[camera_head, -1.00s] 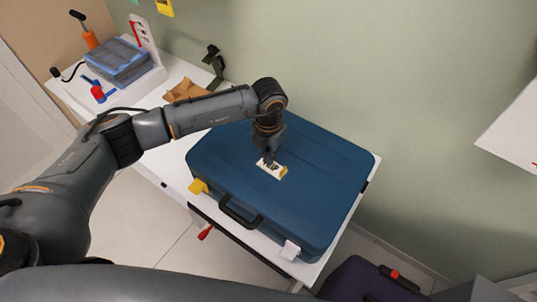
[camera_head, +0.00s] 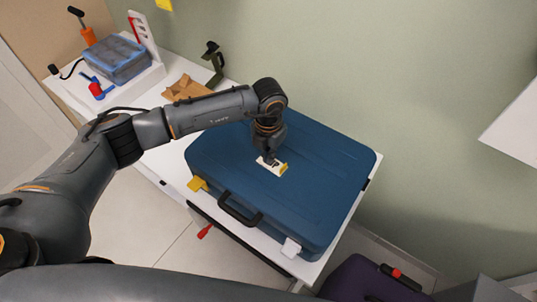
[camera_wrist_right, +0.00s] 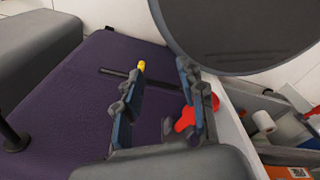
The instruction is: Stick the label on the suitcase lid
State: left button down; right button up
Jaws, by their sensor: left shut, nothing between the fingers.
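The blue suitcase (camera_head: 325,185) lies closed on a white table, its black handle (camera_head: 238,209) toward the front. A small white label (camera_head: 279,170) with a yellow end lies on the lid. My left gripper (camera_head: 268,158) points down with its fingertips at the label; it is shut with nothing held, and it hides part of the label. Whether the fingertips press on the label I cannot tell. My right gripper (camera_wrist_right: 160,95) shows in the right wrist view, fingers apart and empty, over a purple suitcase (camera_wrist_right: 80,90).
The purple suitcase also shows at the bottom right (camera_head: 360,280) in the head view. A blue packed bag (camera_head: 118,60), brown paper (camera_head: 184,88) and a dark green tool (camera_head: 213,60) are at the table's back left. A white panel (camera_head: 515,125) juts in at right.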

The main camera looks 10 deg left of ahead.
pick_arm(q)
jog(key=shift+r, duration=0.1)
jog(key=shift+r+p, duration=2)
jog(key=shift+r, duration=1.45)
